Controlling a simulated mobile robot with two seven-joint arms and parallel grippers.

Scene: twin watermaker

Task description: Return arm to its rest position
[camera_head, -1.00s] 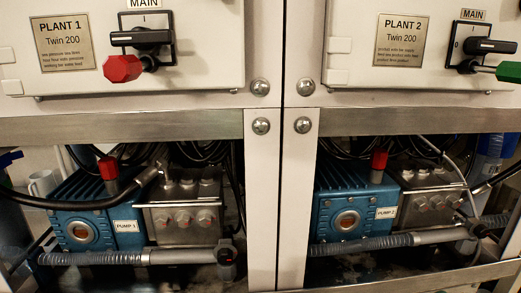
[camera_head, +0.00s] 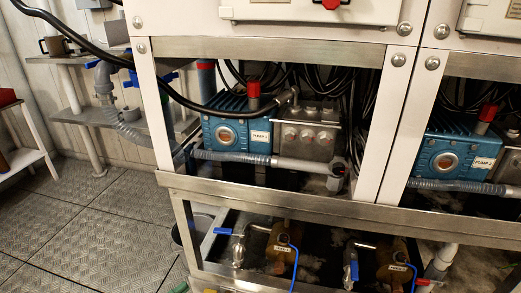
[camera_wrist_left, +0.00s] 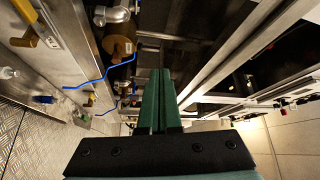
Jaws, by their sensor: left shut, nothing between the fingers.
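My left gripper (camera_wrist_left: 161,72) shows in the left wrist view as two long green fingers lying together, with a dark bracket behind them. It is shut with nothing between the fingers. In the head view only a small green piece (camera_head: 180,288) shows at the bottom edge, and I cannot tell for certain that it is the gripper's tip. The left arm is otherwise out of the head view. My right gripper is in neither view.
A metal frame rail (camera_head: 300,198) runs in front of blue pump 1 (camera_head: 236,128) and pump 2 (camera_head: 457,155). Below are brass valves with blue handles (camera_head: 238,250). A black hose (camera_head: 70,33) crosses the upper left. The tiled floor (camera_head: 90,222) at left is clear.

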